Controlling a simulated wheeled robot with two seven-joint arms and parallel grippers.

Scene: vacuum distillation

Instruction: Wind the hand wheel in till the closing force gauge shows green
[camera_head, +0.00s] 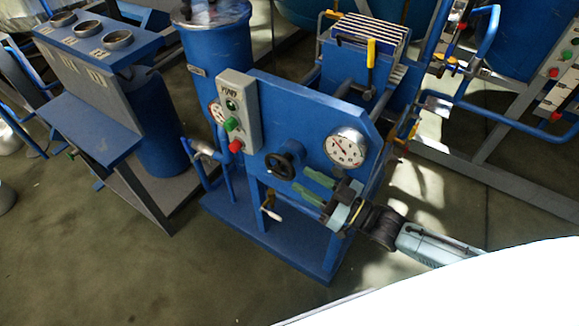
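The black hand wheel (285,160) sits on the front of a blue panel (310,135), near the middle of the picture. A round white gauge (346,147) is on the same panel, to the right of the wheel. Its needle is too small to read, and I cannot make out green on the dial. My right gripper (301,179) comes in from the lower right. Its two green fingers are parted with nothing between them. The fingertips are just below and right of the wheel, and I cannot tell whether they touch it. My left gripper is not in view.
A grey button box (240,115) with green and red buttons stands left of the wheel. A second gauge (216,112) is partly hidden behind it. A small crank with a white grip (271,213) is below. A blue console (95,45) stands at left. Floor at lower left is clear.

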